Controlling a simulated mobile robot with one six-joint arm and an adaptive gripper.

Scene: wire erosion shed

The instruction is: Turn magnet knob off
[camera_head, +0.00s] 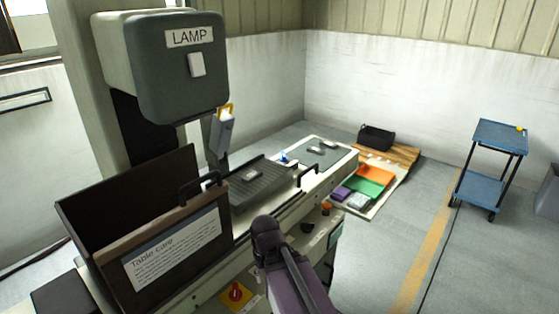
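A machine with a lamp-labelled head (165,75) stands at left. On its front face, a red knob (236,293) sits on a yellow plate near the bottom edge. A small black knob (307,227) and an orange-red button (326,208) are further right. I cannot read the labels beside them, so I cannot tell which is the magnet knob. A dark ribbed plate (268,180) lies on the machine's table with a small grey piece on it. My purple and dark arm rises from the bottom centre, in front of the machine. My gripper's fingers do not show.
A "Table care" board (175,255) stands at the machine's front left. A blue cart (490,165) stands at right. Coloured pads (370,180) and a black bin (376,137) lie beyond the machine. Open floor lies around the yellow line (428,245).

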